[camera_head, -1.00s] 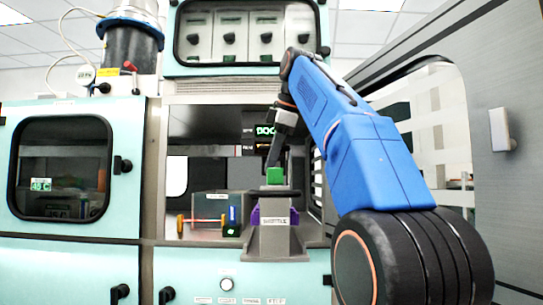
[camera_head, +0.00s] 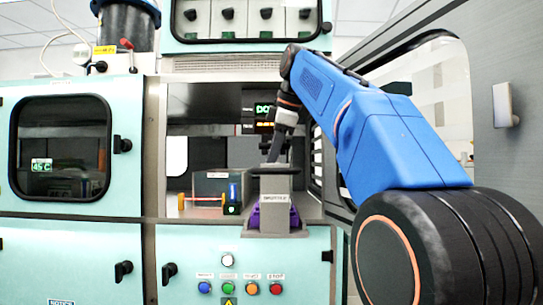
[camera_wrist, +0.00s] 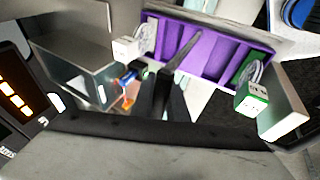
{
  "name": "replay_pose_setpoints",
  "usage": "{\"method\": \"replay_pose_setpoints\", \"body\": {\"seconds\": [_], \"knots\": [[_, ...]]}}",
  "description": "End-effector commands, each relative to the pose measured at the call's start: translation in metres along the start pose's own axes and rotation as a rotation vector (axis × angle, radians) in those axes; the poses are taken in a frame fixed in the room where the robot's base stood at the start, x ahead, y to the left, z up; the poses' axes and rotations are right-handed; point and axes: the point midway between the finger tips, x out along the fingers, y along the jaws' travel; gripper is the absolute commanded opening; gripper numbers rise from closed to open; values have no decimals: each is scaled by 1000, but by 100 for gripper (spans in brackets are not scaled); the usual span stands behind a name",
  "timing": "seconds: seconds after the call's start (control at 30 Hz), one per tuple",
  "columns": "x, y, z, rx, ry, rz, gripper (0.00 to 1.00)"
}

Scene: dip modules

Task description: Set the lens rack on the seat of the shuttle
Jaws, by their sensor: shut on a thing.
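The shuttle (camera_head: 275,184) is a grey post with a label, on a grey base at the edge of the open bay. Purple surfaces (camera_head: 253,216) flank its lower part; whether they belong to shuttle or rack I cannot tell. My gripper (camera_head: 272,158) points down just behind the post top, and its fingertips are hidden in the head view. In the wrist view my gripper (camera_wrist: 168,85) is shut at a slotted purple piece, which I take as the lens rack (camera_wrist: 208,52). Seat contact is hidden.
A grey box (camera_head: 210,188) with a blue item (camera_head: 234,192) and a yellow-orange rod stands left of the shuttle in the bay. A lit display (camera_head: 264,112) is behind my gripper. A grey wall bounds the right, and a button panel (camera_head: 240,287) is below.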

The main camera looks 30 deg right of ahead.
Motion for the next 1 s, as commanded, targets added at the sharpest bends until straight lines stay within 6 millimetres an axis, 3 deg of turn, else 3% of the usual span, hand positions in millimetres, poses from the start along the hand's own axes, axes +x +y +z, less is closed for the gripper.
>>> {"method": "replay_pose_setpoints", "body": {"seconds": [0.33,0.37,0.4,0.47,0.77,1.0], "knots": [[1,-1,0,0,0,1,0],[1,-1,0,0,0,1,16],[1,-1,0,0,0,1,25],[1,-1,0,0,0,1,35],[0,0,0,0,0,-1,35],[-24,0,1,1,-1,2,35]]}}
